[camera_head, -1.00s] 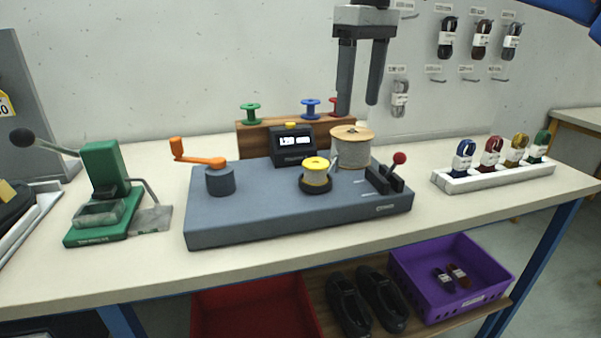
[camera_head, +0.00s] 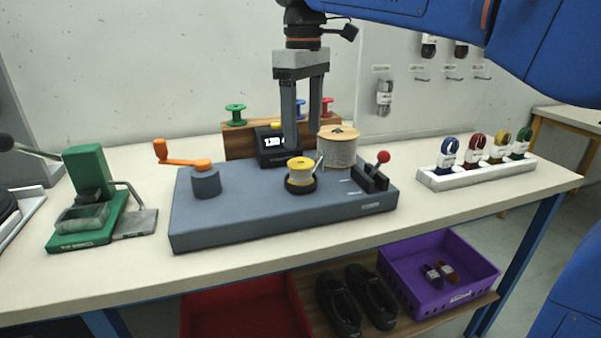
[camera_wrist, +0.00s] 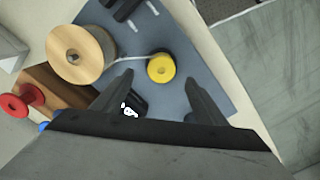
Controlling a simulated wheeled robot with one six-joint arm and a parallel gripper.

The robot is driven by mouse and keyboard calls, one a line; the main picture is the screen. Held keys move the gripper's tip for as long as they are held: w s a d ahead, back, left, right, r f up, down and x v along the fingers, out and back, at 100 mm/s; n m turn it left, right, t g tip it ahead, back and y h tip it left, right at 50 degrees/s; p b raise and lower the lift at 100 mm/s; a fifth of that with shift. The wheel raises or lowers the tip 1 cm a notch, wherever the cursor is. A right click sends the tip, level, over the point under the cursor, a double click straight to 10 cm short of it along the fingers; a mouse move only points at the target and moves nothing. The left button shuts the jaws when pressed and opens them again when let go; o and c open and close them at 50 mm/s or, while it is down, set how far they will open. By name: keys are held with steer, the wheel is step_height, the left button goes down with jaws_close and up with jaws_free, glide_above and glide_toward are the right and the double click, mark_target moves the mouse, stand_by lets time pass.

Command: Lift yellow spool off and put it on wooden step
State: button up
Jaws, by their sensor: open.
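The yellow spool (camera_head: 300,168) sits upright in a dark round holder on the grey winding machine (camera_head: 240,217). In the wrist view the yellow spool (camera_wrist: 161,68) lies just beyond and between the fingertips. My gripper (camera_head: 303,147) is open and empty, pointing down above the machine, with its fingers near the spool; it also shows in the wrist view (camera_wrist: 157,80). The wooden step (camera_head: 238,146) stands behind the machine and carries green, blue and red spools. Part of the step is hidden behind the display and my fingers.
A large cord reel (camera_head: 338,150) stands close right of the yellow spool, with cord running to it. A red-knobbed lever (camera_head: 382,158) is at right, an orange crank (camera_head: 182,158) at left. The display box (camera_head: 276,147) stands behind. A green press (camera_head: 90,190) is far left.

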mark_target(301, 162)
steer(key=shift+a+f, duration=0.15)
steer(key=shift+f, duration=1.75)
steer(key=shift+a+f, duration=0.1)
steer(key=shift+f, duration=1.75)
steer(key=c, duration=1.4)
steer(key=shift+r, duration=0.1)
